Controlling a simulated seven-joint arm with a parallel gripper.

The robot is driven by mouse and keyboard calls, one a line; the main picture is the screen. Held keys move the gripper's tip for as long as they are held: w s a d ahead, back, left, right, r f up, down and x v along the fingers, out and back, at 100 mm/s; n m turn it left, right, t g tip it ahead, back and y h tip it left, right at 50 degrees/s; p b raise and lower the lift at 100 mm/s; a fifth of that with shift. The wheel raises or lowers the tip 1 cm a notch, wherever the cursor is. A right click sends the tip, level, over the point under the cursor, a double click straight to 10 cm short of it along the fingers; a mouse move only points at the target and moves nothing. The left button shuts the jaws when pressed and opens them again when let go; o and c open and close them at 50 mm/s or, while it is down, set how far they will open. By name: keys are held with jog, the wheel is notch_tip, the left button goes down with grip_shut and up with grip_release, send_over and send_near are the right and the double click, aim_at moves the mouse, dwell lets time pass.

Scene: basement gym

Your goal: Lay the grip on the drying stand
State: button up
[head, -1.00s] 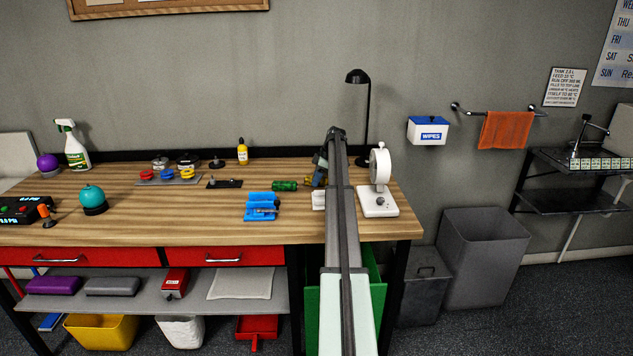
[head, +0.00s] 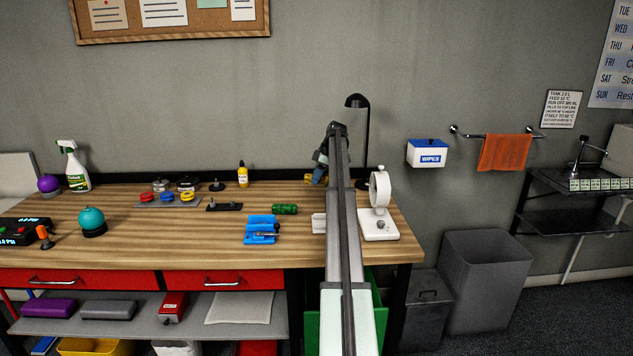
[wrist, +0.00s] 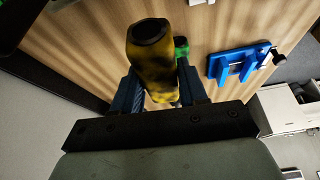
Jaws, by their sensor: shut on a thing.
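My gripper (wrist: 157,95) is shut on a yellow grip (wrist: 152,55) with dark patches and a dark open end. In the head view the grip (head: 316,178) shows as a small yellow piece beside my arm, largely hidden by it. It appears to be above the bench, beyond the green cylinder. A blue holder (head: 259,229) with uprights stands on the bench, left of my arm; it also shows at the right of the wrist view (wrist: 243,65). A white piece (head: 318,223) is partly hidden by my arm. I cannot tell which of these is the drying stand.
A green cylinder (head: 285,209) lies behind the blue holder. A white upright device (head: 380,222) stands right of my arm, with a black lamp (head: 366,140) behind. A dark plate (head: 225,207) and a tray of coloured discs (head: 168,201) lie left. The bench front centre is clear.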

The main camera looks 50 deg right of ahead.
jog(key=shift+r, duration=1.5)
jog(key=shift+w+a, duration=0.15)
jog(key=s+a, duration=0.3)
jog(key=a, duration=0.5)
jog(key=s+f+m+h, duration=0.2)
jog(key=s+m+h, duration=0.4)
jog(key=m, duration=1.1)
jog(key=shift+s+d+f, duration=0.25)
jog(key=shift+s+d, duration=0.15)
